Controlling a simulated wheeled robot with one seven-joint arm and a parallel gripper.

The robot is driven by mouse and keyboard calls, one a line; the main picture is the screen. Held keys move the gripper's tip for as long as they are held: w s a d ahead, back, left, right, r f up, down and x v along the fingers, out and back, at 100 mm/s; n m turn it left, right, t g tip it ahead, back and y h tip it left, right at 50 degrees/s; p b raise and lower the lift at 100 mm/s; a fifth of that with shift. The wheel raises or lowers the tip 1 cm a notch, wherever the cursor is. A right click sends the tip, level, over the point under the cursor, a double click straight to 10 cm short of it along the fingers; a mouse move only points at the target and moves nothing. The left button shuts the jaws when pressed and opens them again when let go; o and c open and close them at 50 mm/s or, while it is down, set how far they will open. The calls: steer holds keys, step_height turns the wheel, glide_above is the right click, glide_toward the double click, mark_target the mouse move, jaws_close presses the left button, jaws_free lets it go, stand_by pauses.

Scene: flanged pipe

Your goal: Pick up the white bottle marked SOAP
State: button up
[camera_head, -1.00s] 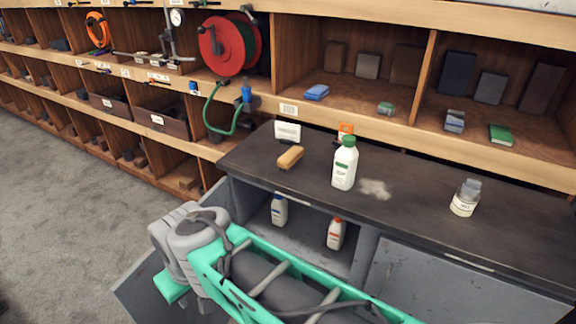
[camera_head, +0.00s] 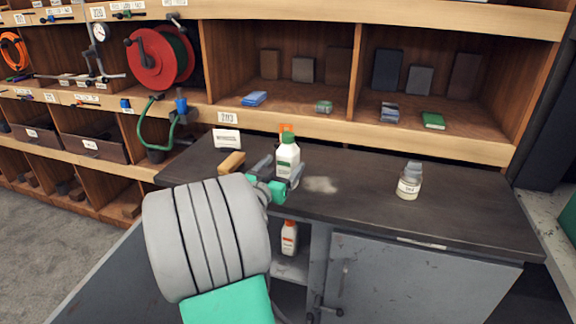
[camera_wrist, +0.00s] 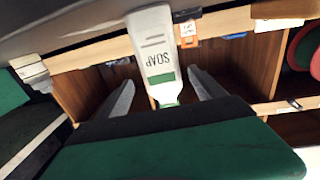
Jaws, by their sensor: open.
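The white bottle marked SOAP (camera_head: 287,157) has a green cap and stands upright on the dark counter (camera_head: 350,205). My gripper (camera_head: 278,172) is at the near side of the bottle, with its jaws apart. In the wrist view the picture is upside down; the bottle (camera_wrist: 157,45) shows its SOAP label and lies between the two open fingers (camera_wrist: 158,92), with gaps on both sides. No contact shows. The lower part of the bottle is partly hidden by the gripper in the head view.
A yellow-brown brush or block (camera_head: 231,162) lies left of the bottle, and an orange item (camera_head: 286,129) is behind it. A pale powdery patch (camera_head: 320,185) is on the counter. Another bottle (camera_head: 289,238) is in the open cabinet below.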

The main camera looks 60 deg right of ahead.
mark_target(284, 162)
steer(key=d, duration=0.1)
steer(key=d+p, duration=0.1)
steer(key=d, duration=0.2)
steer(key=shift+w+d+r, duration=0.1)
steer(key=shift+w+d, duration=0.15)
steer(key=shift+d, duration=0.15)
steer(key=shift+a, duration=0.1)
jaws_close()
stand_by(0.4)
